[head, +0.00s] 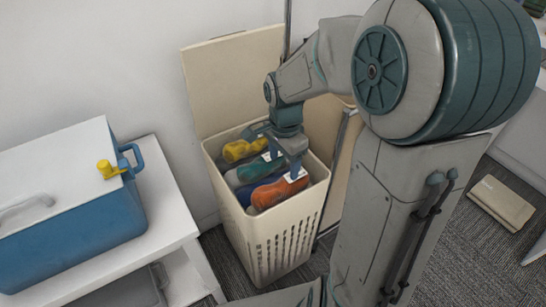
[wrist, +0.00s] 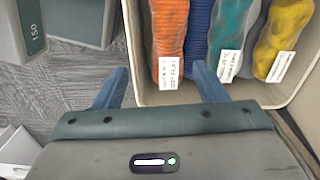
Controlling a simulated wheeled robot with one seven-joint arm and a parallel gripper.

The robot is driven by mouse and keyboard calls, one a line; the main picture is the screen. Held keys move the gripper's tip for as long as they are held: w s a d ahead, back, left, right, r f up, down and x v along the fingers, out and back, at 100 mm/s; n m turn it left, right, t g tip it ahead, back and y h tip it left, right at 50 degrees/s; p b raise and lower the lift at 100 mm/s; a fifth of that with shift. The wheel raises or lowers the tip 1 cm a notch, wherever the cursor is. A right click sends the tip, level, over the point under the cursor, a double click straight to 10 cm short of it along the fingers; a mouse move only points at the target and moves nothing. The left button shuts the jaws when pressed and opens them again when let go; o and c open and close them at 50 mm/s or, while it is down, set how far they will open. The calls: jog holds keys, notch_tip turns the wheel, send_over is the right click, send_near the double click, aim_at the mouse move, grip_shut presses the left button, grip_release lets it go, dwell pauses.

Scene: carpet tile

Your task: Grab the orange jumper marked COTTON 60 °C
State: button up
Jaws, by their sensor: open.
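The orange jumper (head: 278,192) is rolled and lies at the near side of the laundry basket (head: 262,238). In the wrist view the orange jumper (wrist: 170,30) is at the left end of a row, with a white tag (wrist: 168,74) hanging from it; the tag's print is too small to read. My gripper (head: 290,152) is over the basket, above the jumpers. In the wrist view my gripper (wrist: 160,68) is open and empty, its fingers either side of the orange jumper's tagged end, the right one near the blue jumper.
Blue (wrist: 199,28), teal (wrist: 231,30) and yellow (wrist: 284,32) jumpers lie beside the orange one; some carry white tags. The basket's open lid (head: 235,80) stands against the wall. A blue cooler (head: 80,235) sits on a white table at left.

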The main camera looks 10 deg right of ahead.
aim_at(281, 182)
jog(key=shift+m, duration=0.4)
jog(key=f+b, duration=0.1)
jog(key=f, duration=0.1)
jog(key=f+b, duration=0.1)
jog(key=f, duration=0.1)
jog(key=w+f, duration=0.1)
jog(key=f, duration=0.2)
jog(key=shift+w+b, duration=0.1)
jog(key=shift+b, duration=0.3)
notch_tip(281, 182, down, 6)
jog(key=b, duration=0.3)
jog(key=shift+w+a+f, duration=0.1)
jog(key=shift+f, duration=0.15)
jog(key=shift+r, duration=0.1)
jog(key=c, duration=0.8)
